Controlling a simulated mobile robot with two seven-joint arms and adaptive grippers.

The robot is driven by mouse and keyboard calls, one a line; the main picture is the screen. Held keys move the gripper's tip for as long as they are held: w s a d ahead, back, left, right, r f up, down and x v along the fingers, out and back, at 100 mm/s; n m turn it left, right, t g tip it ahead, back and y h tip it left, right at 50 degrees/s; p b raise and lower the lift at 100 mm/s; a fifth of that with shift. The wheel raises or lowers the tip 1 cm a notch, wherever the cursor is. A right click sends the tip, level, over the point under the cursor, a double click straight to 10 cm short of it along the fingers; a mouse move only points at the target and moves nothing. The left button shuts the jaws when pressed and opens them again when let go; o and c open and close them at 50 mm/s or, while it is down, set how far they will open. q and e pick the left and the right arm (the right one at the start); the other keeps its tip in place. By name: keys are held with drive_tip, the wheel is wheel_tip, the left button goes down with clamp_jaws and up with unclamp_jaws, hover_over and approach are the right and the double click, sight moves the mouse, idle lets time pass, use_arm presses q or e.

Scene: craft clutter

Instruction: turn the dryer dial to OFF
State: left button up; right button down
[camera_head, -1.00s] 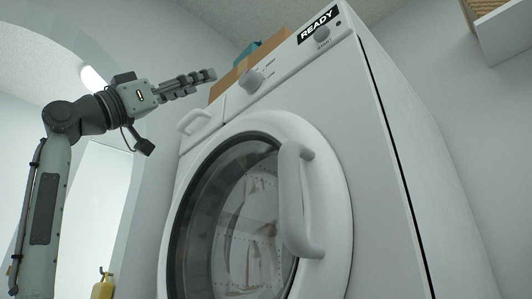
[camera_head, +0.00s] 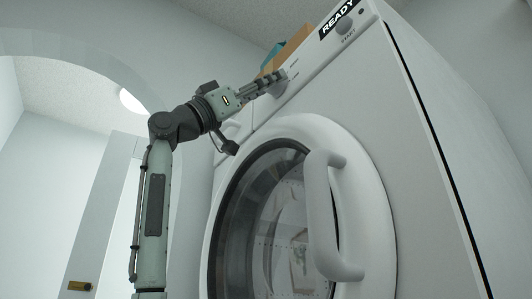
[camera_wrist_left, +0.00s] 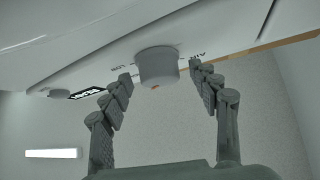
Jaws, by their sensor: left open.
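The white dryer (camera_head: 402,160) stands at the centre and right of the head view. In that view the fingers are open, one on each side of the dial; contact is not clear. In the head view my left gripper (camera_head: 277,80) is at the panel and mostly hides the dial. My right gripper is not in view.
A smaller START knob (camera_head: 345,27) and a black READY label (camera_head: 338,16) are farther right on the panel. The dryer door's thick handle (camera_head: 322,215) juts out below. Cardboard boxes (camera_head: 295,45) rest on top of the dryer.

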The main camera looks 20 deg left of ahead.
use_arm(q)
drive_tip(key=shift+d, duration=0.15)
drive_tip(key=shift+c, duration=0.3)
drive_tip(key=c, duration=1.1)
